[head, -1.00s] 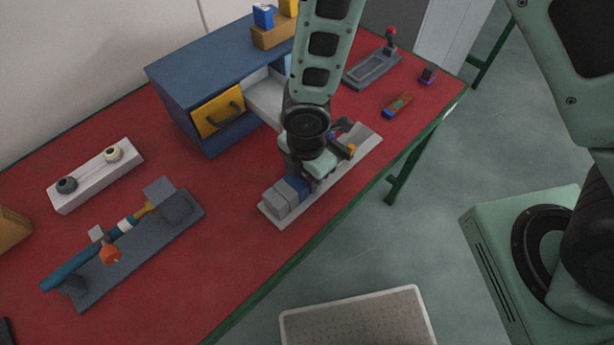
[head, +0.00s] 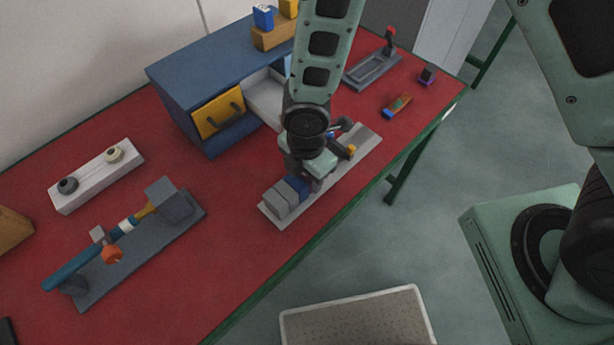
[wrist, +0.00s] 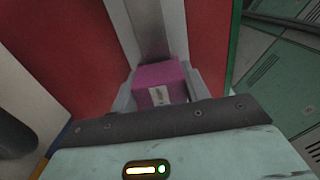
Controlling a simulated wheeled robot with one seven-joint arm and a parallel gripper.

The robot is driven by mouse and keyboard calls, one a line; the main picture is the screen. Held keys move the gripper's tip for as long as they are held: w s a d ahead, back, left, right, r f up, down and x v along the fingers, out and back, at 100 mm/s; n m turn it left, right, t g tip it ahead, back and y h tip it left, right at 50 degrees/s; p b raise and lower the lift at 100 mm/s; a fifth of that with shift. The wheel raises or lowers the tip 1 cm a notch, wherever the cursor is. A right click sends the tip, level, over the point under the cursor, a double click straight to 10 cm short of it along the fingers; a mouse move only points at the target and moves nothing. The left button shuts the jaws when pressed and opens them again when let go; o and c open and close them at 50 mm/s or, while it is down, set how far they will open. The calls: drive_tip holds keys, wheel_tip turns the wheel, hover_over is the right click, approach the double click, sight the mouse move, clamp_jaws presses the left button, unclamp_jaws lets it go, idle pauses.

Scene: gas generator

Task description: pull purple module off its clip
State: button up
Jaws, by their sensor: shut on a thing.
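The purple module (wrist: 160,84) sits between the two fingers of my gripper (wrist: 162,92) in the wrist view, with a small pale label on its face. The fingers are shut on its left and right sides. In the head view my gripper (head: 313,172) points down over the grey rail plate (head: 360,150), just right of the grey and blue blocks (head: 285,194). There the module is mostly hidden under my gripper. The clip is hidden, so I cannot tell whether the module still touches it.
The blue cabinet (head: 205,70) with a yellow drawer (head: 218,112) and an open white drawer (head: 265,100) stands close behind my arm. Bare red table (head: 235,205) lies to the left.

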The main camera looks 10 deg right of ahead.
drive_tip(key=shift+r, duration=0.1)
idle(0.3)
drive_tip(key=shift+r+p, duration=2.6)
drive_tip(key=shift+r, duration=0.45)
drive_tip(key=shift+w+f, duration=0.1)
